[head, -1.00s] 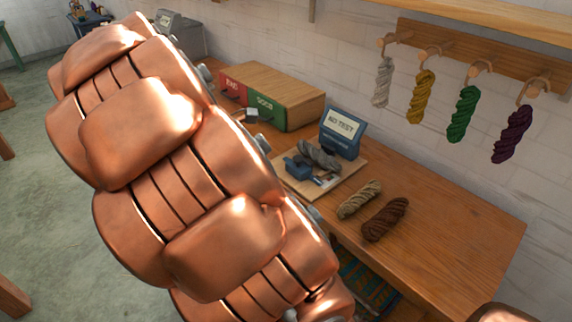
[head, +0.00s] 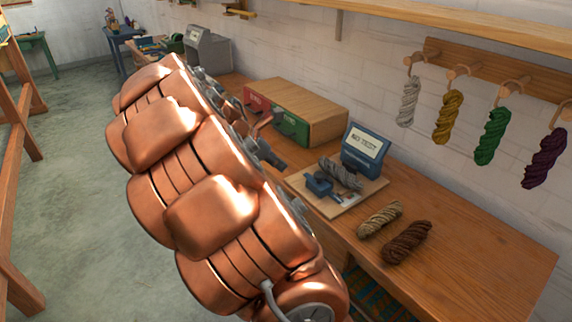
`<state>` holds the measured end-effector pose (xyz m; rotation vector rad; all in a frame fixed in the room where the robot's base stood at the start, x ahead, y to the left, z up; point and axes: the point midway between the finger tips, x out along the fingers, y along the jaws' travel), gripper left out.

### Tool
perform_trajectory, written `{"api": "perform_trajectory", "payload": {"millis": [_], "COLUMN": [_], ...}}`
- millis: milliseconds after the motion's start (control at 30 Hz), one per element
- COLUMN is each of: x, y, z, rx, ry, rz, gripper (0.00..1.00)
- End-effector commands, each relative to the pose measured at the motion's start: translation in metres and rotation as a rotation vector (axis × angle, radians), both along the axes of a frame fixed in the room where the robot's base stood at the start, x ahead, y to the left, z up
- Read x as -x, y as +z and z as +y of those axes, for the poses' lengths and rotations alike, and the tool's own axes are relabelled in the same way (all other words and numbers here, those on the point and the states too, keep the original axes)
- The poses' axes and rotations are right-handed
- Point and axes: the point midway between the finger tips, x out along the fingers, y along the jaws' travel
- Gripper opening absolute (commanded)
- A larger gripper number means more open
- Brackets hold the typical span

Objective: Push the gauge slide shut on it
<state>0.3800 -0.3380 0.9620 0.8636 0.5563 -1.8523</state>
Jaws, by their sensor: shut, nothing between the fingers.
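The gauge is a pale wooden board (head: 347,203) on the bench, right of my copper arm. A blue slide block (head: 320,184) with a light metal strip sits on its left part. A grey skein (head: 343,174) lies on the board behind the block, with a gap partly visible between them. A blue display (head: 365,150) reading "NO TEST" stands behind the board. My dark gripper (head: 272,158) shows only in part past the arm's right edge, left of and apart from the slide. It looks shut and empty; the arm hides much of it.
A beige skein (head: 380,219) and a brown skein (head: 407,243) lie right of the board. A wooden box with red and green drawer fronts (head: 318,108) stands behind. Several skeins hang from a wall rack (head: 478,70). The bench's right end (head: 500,265) is clear.

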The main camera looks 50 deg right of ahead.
Motion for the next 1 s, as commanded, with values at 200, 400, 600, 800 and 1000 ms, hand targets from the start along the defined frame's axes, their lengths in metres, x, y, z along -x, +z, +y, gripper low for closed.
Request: {"api": "perform_trajectory", "payload": {"millis": [200,400,600,800,1000], "x": [0.011,0.022,0.03,0.037,0.038], "y": [-0.028,-0.056,-0.065,-0.069,-0.07], "z": [-0.022,-0.043,-0.065,-0.079,-0.084], "rx": [0.0,-0.002,0.0,0.0,0.0], "ry": [-0.003,-0.004,-0.004,-0.003,0.001], "rz": [0.003,0.006,-0.002,0.0,-0.001], "gripper": [0.0,0.0,0.0,0.0,0.0]}}
